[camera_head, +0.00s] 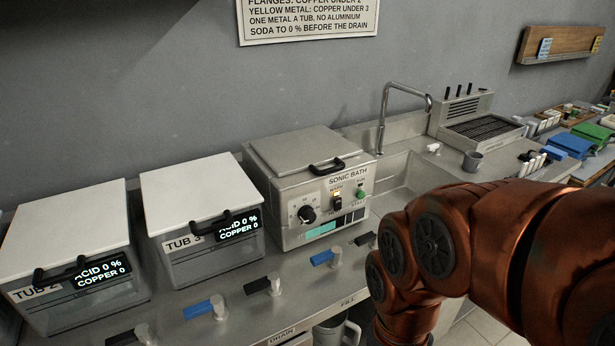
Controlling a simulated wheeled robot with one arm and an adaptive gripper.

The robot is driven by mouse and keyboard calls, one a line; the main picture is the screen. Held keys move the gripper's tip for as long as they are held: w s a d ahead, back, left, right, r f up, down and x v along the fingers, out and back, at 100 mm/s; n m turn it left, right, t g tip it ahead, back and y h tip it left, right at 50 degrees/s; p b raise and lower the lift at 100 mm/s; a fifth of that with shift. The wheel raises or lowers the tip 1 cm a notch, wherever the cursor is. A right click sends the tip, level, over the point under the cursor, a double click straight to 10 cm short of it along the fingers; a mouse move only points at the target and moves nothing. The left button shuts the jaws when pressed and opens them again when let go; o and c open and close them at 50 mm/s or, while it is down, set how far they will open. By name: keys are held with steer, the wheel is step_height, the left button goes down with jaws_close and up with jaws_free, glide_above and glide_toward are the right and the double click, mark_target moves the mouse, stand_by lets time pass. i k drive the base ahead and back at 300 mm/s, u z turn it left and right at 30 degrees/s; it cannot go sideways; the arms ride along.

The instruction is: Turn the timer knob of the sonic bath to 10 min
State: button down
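The sonic bath (290,245) is a pale metal box with a closed grey lid (295,150) and a black handle, standing on the counter near the middle. Its black round timer knob (306,214) sits on the left of the front panel, inside a pale dial. The dial marks and the pointer are too small to read. To the right of the knob are a switch with an amber light (337,196) and a green button (361,195). My copper-coloured arm is at the right, apart from the knob in the picture. My gripper is not in view.
Tub 3 (185,262) and tub 2 (60,305), both lidded, stand left of the bath. Valves with blue (198,309) and black (258,285) handles line the counter's front. A sink with a tap (382,110) lies to the right.

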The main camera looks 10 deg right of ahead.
mark_target(306, 214)
steer(key=z, duration=0.55)
steer(key=k, duration=0.65)
steer(key=u, duration=1.7)
